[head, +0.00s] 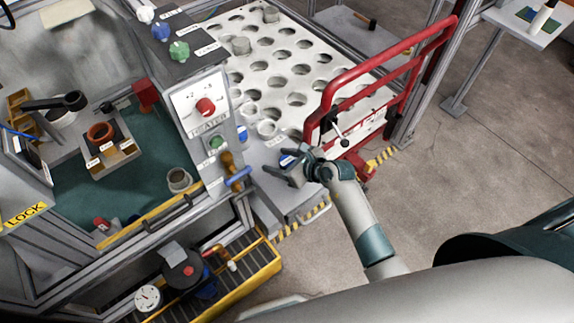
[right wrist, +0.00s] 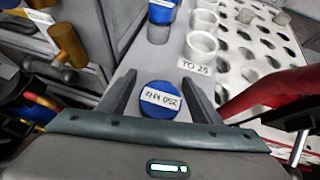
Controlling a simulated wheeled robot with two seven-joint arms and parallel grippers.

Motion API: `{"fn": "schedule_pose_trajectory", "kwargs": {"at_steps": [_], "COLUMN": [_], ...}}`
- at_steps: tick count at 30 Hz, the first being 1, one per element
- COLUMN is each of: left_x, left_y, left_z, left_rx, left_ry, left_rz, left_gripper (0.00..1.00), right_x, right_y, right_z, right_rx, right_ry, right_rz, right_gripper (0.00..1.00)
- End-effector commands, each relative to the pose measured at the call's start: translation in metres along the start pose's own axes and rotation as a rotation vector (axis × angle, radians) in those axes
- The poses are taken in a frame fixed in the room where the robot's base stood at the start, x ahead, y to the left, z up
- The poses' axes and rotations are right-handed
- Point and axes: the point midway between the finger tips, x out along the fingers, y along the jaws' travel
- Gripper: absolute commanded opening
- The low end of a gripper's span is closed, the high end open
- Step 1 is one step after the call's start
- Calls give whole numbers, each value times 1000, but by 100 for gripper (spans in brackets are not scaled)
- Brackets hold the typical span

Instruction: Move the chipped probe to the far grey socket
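My right gripper (head: 283,174) is open over the grey ledge beside the perforated plate. In the right wrist view its two fingers (right wrist: 160,88) stand either side of a blue round cap (right wrist: 160,97) with a white label. A gap shows on each side of the cap; its depth below the fingers is hard to tell. The cap also shows in the head view (head: 286,160). A second blue cylinder (right wrist: 162,11) stands farther along the ledge. I cannot make out a chip on either. Grey cylinders (head: 241,46) (head: 271,14) stand at the plate. Which socket is the far grey one is unclear. My left gripper is not in view.
The white perforated plate (head: 274,83) has many open holes. A red rail (head: 385,70) stands at its right, close to my right arm. A panel with a red knob (head: 205,107) and a brown-handled tool (head: 230,166) are left of my gripper. Open floor lies right.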

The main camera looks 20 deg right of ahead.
Motion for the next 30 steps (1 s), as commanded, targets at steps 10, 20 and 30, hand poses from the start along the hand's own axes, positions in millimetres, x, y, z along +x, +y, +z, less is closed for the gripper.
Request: {"fn": "schedule_pose_trajectory", "kwargs": {"at_steps": [10, 20, 30], "left_x": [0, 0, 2], "left_y": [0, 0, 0], "left_z": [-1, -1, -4], "left_rx": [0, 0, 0], "left_ry": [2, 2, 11], "left_rz": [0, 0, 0], "left_gripper": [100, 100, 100], "right_x": [0, -6, -35], "right_y": [0, 0, -1], "right_z": [0, 10, 52], "right_rx": [0, -2, -4], "right_ry": [0, -3, -3], "right_rz": [0, 0, -1], "right_gripper": [9, 8, 8]}}
